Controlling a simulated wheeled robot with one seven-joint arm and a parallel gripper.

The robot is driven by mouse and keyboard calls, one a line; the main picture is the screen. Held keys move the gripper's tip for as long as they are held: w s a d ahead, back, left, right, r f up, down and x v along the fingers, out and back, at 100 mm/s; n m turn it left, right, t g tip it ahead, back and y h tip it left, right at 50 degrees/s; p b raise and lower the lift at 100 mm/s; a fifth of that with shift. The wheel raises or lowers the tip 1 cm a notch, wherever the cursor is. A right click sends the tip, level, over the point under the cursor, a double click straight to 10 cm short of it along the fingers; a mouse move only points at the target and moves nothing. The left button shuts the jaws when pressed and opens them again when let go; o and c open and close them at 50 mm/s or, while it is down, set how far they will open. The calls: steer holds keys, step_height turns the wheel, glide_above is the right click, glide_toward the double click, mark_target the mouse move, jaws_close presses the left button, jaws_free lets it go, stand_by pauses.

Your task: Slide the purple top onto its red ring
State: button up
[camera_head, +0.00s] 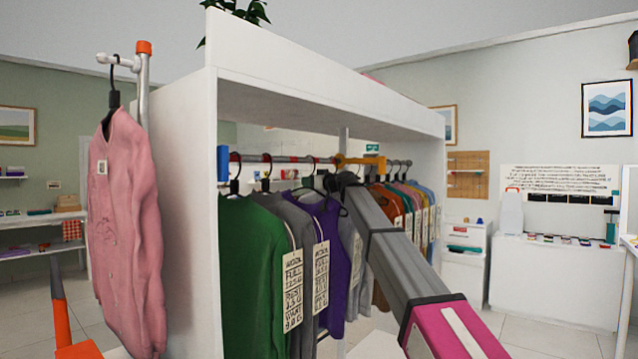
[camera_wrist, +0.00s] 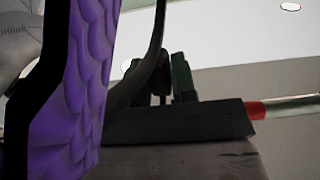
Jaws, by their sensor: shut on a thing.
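The purple top (camera_head: 331,240) hangs on a black hanger among the clothes on the rail, between a grey garment and another grey one. It fills the left of the wrist view (camera_wrist: 82,85), close to the camera. My gripper (camera_head: 331,183) is at the top of its hanger, just under the rail. In the wrist view my gripper (camera_wrist: 167,82) is shut on the black hanger (camera_wrist: 150,55). A red ring (camera_wrist: 256,110) shows on the rail to the right of the dark gripper body. Whether the hook rests on the rail is hidden.
A green garment (camera_head: 252,270) hangs at the rail's near end, and several coloured garments crowd the far end. A yellow-orange block (camera_head: 360,160) sits on the rail (camera_head: 275,159). The white wardrobe side panel (camera_head: 190,225) and a pink cardigan (camera_head: 124,230) stand at left.

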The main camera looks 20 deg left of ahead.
steer(key=s+a, duration=0.3)
steer(key=s, duration=0.6)
steer(key=shift+a, duration=0.35)
steer(key=o, duration=0.9)
steer(key=shift+d, duration=0.15)
